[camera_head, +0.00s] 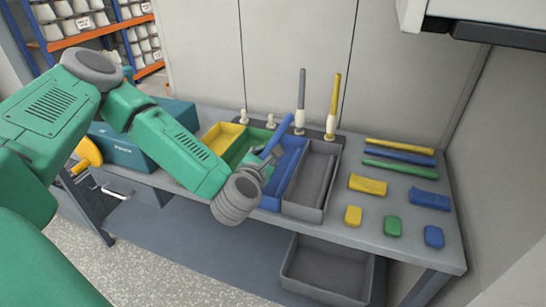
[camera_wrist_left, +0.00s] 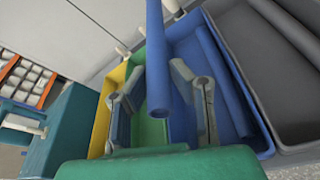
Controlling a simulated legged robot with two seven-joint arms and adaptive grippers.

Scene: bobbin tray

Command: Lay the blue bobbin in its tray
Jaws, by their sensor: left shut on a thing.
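The blue bobbin (camera_head: 277,138) is a long rod, held tilted above the trays. It also shows in the left wrist view (camera_wrist_left: 157,50), between the two fingers, with its near end free. My left gripper (camera_head: 268,156) is shut on it. The blue tray (camera_head: 270,203) lies below and to the right of the gripper, between the green tray (camera_head: 234,156) and the grey tray (camera_head: 303,212). In the left wrist view, a blue rod (camera_wrist_left: 225,85) appears to lie in the blue tray, and the held bobbin hangs over the green and blue trays. My right gripper is not in view.
A yellow tray (camera_head: 215,145) stands at the left of the row. Behind the trays, a grey bobbin (camera_head: 302,90) and a yellow bobbin (camera_head: 334,95) stand upright on holders. Several coloured rods and blocks, including a blue block (camera_head: 430,200), lie at right. A teal box (camera_head: 125,150) stands at left.

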